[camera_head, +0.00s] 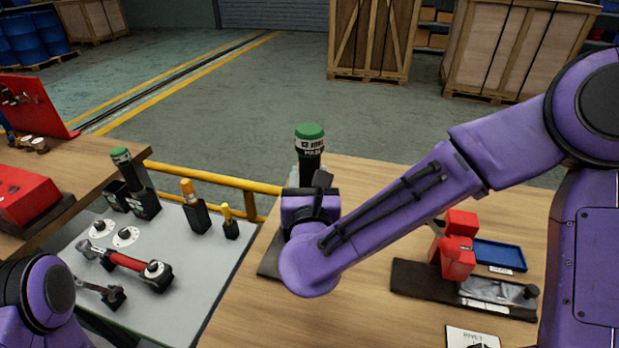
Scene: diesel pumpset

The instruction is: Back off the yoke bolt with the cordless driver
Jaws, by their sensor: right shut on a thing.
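My right gripper (311,202) is over the left part of the wooden table, seen from behind, with its fingers largely hidden. It is shut on an upright black tool with a green cap (309,139) and a white lettered band, which rises above the hand and may be the cordless driver. Its lower end is hidden. A red block fixture (458,246) stands on a dark base plate at the right, with a grey metal piece beside it. I cannot make out the yoke bolt. Only part of my left arm shows at the lower left; its gripper is out of view.
A grey bench (185,262) at the left holds a red-handled tool (125,262), a second green-capped tool (122,157) and yellow-topped tools in black holders. A white card (470,338) lies in front. A yellow rail (205,178) runs behind the bench.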

